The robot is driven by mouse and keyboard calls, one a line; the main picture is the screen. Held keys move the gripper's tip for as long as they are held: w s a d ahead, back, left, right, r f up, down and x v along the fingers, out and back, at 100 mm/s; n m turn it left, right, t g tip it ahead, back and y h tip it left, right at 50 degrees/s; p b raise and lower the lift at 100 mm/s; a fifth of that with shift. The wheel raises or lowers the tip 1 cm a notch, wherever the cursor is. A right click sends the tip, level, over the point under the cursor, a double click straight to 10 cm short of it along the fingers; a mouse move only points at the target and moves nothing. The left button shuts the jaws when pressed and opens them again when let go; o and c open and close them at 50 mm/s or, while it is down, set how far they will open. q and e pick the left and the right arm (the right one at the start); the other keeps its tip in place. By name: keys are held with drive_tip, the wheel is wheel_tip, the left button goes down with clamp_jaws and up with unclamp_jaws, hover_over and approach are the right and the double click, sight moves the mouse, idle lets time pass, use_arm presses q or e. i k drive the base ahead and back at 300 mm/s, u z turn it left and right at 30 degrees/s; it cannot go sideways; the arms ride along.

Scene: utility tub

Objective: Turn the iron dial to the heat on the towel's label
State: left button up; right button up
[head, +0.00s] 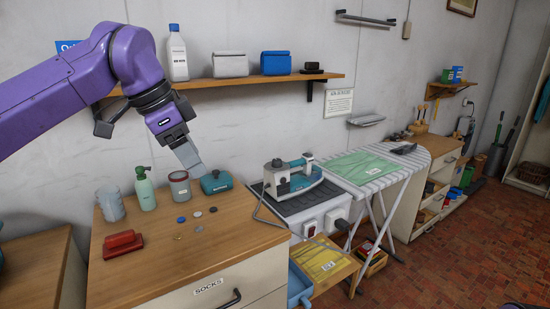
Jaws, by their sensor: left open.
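The iron (297,180), teal and grey, rests on a dark pad on a white stand at the near end of the ironing board. A round grey knob (277,163) shows on its upper left end; no marking on it is readable. A flat green cloth (358,165) with a small pale label (374,171) lies on the striped board; the label's print is too small to read. My left gripper (189,157) is open above the back of the wooden cabinet, left of the iron and apart from it. My right gripper is out of view.
Below the gripper, the cabinet top (225,238) holds a teal box (216,182), a jar (180,187), a green pump bottle (145,189), a cup, a red brush (122,244) and several small discs. A shelf (250,82) runs above. The cabinet's front right top is clear.

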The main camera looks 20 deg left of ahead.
sight(277, 163)
drive_tip(key=i, duration=1.5)
